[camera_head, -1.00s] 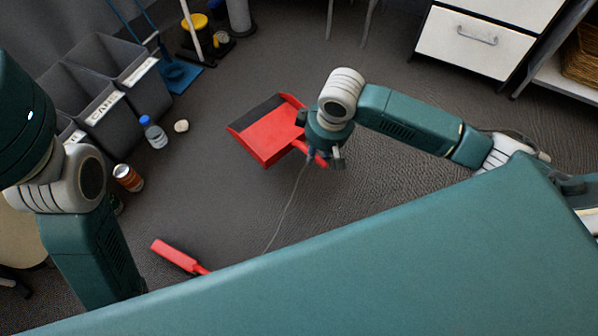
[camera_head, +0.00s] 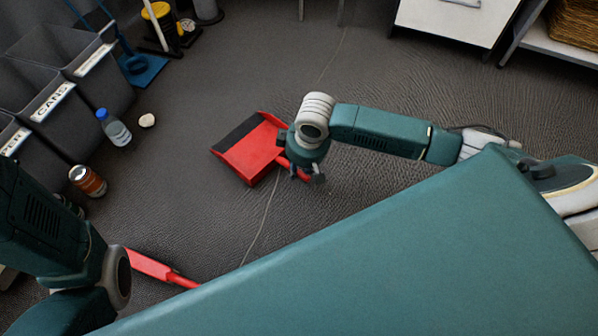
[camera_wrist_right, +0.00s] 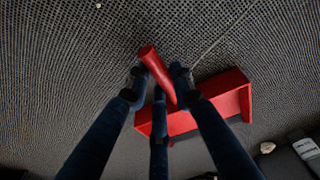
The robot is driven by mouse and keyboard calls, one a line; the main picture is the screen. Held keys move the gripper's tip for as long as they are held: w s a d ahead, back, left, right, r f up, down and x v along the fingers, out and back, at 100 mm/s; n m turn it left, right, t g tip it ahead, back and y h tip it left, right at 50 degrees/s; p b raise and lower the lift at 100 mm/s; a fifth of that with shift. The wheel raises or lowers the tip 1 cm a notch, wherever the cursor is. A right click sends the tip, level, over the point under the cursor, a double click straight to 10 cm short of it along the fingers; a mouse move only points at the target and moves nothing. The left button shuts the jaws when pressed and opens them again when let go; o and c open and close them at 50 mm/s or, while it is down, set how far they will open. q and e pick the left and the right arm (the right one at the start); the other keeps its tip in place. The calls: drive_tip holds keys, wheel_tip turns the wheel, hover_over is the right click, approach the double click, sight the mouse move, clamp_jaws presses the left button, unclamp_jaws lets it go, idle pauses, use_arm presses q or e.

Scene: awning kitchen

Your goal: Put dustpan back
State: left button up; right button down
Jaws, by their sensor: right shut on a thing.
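The red dustpan (camera_head: 256,150) with a dark front lip is at the middle of the head view, over the grey floor. I cannot tell whether it touches the floor. My right gripper (camera_head: 306,174) is at its handle end. In the right wrist view, my fingers (camera_wrist_right: 158,88) are shut around the red handle (camera_wrist_right: 155,66), with the pan (camera_wrist_right: 235,97) behind them. A red brush (camera_head: 160,268) lies on the floor at the lower left, partly hidden by my body. My left arm shows at the left, but its gripper is out of sight.
Grey bins (camera_head: 68,105) stand at the left, with a bottle (camera_head: 114,128), a can (camera_head: 87,181) and a pale lump (camera_head: 147,120) beside them. A blue dustpan (camera_head: 142,69) is behind. A white drawer unit (camera_head: 450,22) stands at the back right.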

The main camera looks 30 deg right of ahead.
drive_tip(key=c, duration=1.5)
unclamp_jaws()
